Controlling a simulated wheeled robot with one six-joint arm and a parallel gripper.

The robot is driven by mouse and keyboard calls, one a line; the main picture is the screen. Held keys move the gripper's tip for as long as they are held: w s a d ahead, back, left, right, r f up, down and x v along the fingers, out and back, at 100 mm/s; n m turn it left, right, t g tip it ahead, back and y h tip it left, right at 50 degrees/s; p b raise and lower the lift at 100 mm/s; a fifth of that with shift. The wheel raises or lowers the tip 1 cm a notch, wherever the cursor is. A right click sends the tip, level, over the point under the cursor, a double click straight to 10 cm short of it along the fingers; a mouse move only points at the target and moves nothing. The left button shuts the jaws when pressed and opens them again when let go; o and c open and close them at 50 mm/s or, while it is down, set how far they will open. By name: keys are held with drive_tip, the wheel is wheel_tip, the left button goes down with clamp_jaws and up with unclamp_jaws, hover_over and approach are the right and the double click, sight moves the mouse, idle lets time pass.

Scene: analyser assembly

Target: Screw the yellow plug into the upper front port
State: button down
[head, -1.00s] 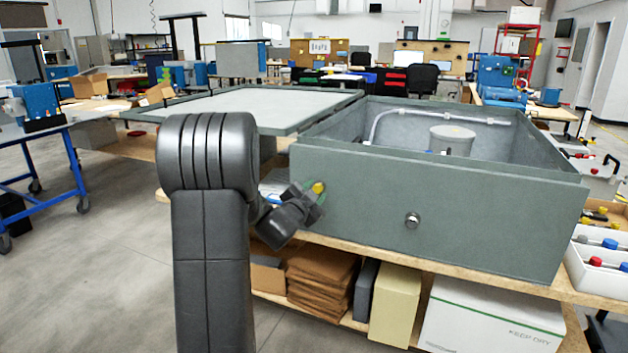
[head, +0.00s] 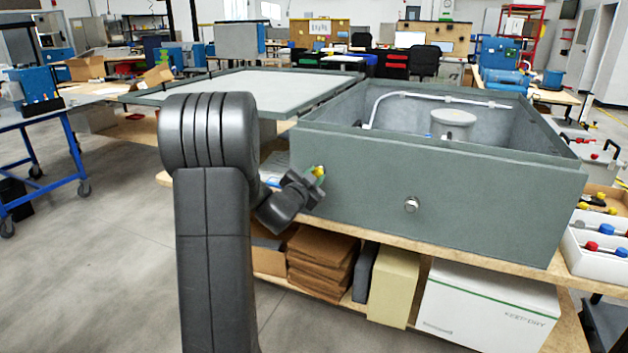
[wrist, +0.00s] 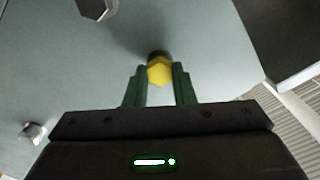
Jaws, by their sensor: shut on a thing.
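The yellow plug (wrist: 160,71) has a hex head and sits between the green fingers of my gripper (wrist: 159,84) in the wrist view. My gripper is shut on it. A dark part beyond the yellow head faces the grey panel; I cannot tell how deep it sits in a port. In the head view the plug (head: 319,171) and my gripper (head: 316,181) are at the left end of the front panel of the grey enclosure (head: 480,208). The port itself is hidden behind the plug.
A round metal fitting (head: 411,205) sticks out of the front panel to the right. In the wrist view, metal fittings stand at the top left (wrist: 97,8) and lower left (wrist: 33,131). White bins (head: 597,252) with coloured parts stand at the far right.

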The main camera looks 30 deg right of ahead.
drive_tip(key=m+b, duration=0.5)
drive_tip(key=shift+f+m+b, duration=0.15)
drive_tip(key=shift+m+b, duration=0.25)
drive_tip(key=m+b, duration=0.5)
drive_tip(key=shift+m, duration=0.4)
drive_tip(key=m+b, duration=0.2)
drive_tip(key=m, duration=0.1)
drive_tip(key=shift+m, duration=0.3)
drive_tip(key=m+b, duration=0.3)
drive_tip(key=shift+m, duration=0.4)
drive_tip(key=m+b, duration=0.1)
drive_tip(key=m, duration=0.1)
drive_tip(key=shift+m, duration=0.4)
drive_tip(key=shift+r+m+b, duration=0.3)
drive_tip(key=shift+m+b, duration=0.15)
drive_tip(key=shift+m, duration=0.35)
drive_tip(key=c, duration=1.3)
unclamp_jaws()
drive_tip(key=shift+c, duration=0.2)
